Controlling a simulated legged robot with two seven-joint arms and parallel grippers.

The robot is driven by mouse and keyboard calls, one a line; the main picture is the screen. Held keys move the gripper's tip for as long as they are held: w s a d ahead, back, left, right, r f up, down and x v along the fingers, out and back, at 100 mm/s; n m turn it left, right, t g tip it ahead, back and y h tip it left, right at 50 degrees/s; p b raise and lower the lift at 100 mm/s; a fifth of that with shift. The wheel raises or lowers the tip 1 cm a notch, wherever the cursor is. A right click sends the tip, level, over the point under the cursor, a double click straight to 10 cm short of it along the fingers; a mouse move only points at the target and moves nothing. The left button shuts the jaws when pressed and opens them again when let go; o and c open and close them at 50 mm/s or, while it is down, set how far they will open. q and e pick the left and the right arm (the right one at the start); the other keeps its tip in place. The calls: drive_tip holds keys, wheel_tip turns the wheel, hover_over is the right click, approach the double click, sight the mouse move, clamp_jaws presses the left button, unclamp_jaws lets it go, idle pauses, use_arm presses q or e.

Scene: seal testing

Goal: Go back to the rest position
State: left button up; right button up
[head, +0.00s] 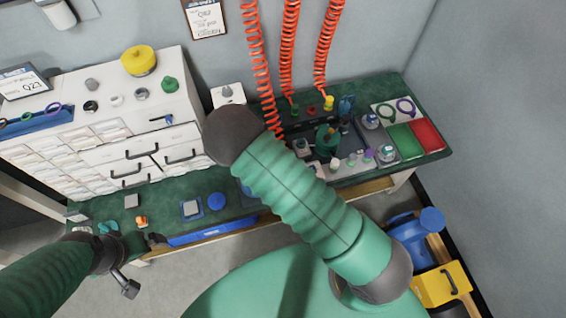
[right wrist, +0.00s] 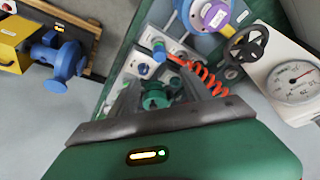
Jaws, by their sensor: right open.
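My left arm enters the head view from the left. Its dark gripper (head: 142,265) is at the bench's front edge, with its two fingers apart and nothing seen between them. My right arm, in a green sleeve, crosses the middle of the head view, and its gripper cannot be made out there. In the right wrist view my right gripper (right wrist: 155,103) is open. A green fitting (right wrist: 155,95) shows between or beyond its fingers; I cannot tell whether they touch it.
A green-topped bench (head: 225,175) runs along the wall, with white drawers (head: 130,150) at left. Red coiled hoses (head: 288,50) hang above it. Green (head: 402,140) and red (head: 427,134) trays lie at right. A blue pump (head: 415,238) and yellow box (head: 440,285) stand at lower right. A gauge (right wrist: 296,80) shows in the wrist view.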

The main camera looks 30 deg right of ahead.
idle(0.3)
drive_tip(key=s+a+r+n+y+b, duration=0.1)
drive_tip(key=s+a+r+n+y, duration=0.1)
drive_tip(key=s+r+n, duration=0.3)
drive_tip(key=s+a+r+n+y+b, duration=0.1)
drive_tip(key=s+a+r+n, duration=0.3)
drive_tip(key=r, duration=0.9)
drive_tip(key=shift+s+a+n+y+b, duration=0.3)
drive_tip(key=shift+s+n+y, duration=0.2)
drive_tip(key=shift+s+n, duration=1)
drive_tip(key=shift+s+d+r, duration=0.1)
drive_tip(key=shift+s+r, duration=0.1)
drive_tip(key=shift+s, duration=0.2)
drive_tip(key=shift+w, duration=0.15)
